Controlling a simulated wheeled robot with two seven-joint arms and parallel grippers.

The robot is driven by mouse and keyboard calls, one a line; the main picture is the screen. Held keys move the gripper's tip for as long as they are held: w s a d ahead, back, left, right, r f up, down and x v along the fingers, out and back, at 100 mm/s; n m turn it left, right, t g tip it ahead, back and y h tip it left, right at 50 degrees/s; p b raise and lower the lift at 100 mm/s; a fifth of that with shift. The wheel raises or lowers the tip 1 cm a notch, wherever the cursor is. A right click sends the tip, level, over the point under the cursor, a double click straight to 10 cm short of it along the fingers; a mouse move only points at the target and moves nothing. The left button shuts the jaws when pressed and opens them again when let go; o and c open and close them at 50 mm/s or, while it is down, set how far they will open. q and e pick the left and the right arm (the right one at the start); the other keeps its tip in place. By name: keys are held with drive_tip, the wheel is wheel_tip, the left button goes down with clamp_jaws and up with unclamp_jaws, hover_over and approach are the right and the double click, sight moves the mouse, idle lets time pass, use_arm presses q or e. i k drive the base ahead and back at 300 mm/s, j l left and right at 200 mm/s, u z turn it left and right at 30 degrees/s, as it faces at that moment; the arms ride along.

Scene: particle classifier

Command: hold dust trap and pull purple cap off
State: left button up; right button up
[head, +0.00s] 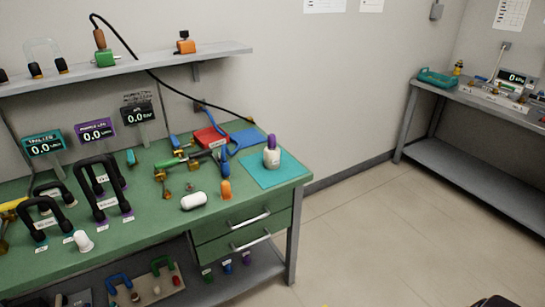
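The dust trap (271,159) is a small white rounded vessel standing upright on a teal mat (291,175) at the right end of the green workbench. The purple cap (271,141) sits on its top. Nothing holds either of them. No fingers of my left or right gripper can be made out. Dark shapes cut off at the bottom left and bottom right edges may be parts of my arms.
The green bench (140,236) carries black-handled parts (104,188), a white capsule (194,201), an orange piece (226,189), a red tray (211,138) and pressure displays (97,131). A shelf (130,68) hangs above. The floor right of the bench is clear.

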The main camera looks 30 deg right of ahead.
sight(271, 137)
drive_tip(key=u, duration=0.2)
drive_tip(key=l+u, duration=0.35)
drive_tip(key=l, duration=0.25)
drive_tip(key=l+u, duration=0.4)
drive_tip(key=l, duration=0.2)
drive_tip(key=i, duration=0.05)
